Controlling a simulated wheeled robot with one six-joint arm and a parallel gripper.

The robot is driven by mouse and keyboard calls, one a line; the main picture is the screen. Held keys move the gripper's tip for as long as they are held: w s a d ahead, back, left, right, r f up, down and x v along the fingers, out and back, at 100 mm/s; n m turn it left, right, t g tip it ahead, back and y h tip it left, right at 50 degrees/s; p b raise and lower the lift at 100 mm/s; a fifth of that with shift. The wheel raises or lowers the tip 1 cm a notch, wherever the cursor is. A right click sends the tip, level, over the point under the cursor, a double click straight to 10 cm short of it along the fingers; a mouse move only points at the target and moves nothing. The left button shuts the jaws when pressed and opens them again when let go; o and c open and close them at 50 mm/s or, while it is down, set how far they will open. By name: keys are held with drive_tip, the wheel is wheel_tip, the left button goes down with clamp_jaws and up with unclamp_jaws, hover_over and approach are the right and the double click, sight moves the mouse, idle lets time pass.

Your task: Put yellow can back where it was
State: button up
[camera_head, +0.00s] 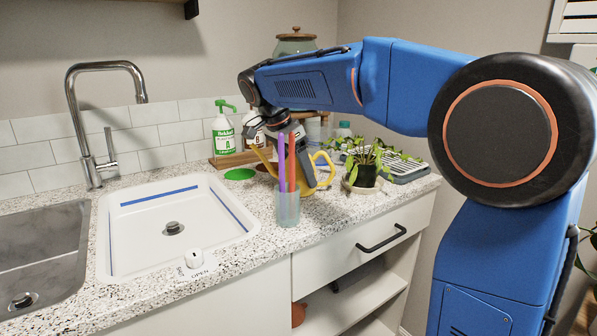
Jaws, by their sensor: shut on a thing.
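The yellow can (266,163) is a watering can at the back of the counter. Its spout points up to the left and its looped handle shows on the right. My gripper (303,178) reaches down from above and is shut on the can. A clear cup (288,208) with purple and orange sticks stands in front and hides much of the can's body and my fingertips. I cannot tell whether the can touches the counter. A flat green disc (240,174) lies bare on the counter, left of the can.
A white sink (225,228) with blue strips is to the left, with a tap (72,110) behind. A green-labelled pump bottle (223,135) stands on a wooden tray behind the disc. A potted plant (363,177) and a grey rack (405,168) are close on the right.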

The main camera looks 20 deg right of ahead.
drive_tip(key=o, duration=1.7)
drive_tip(key=shift+f, duration=0.1)
drive_tip(key=v, duration=1.2)
drive_tip(key=shift+s, duration=0.1)
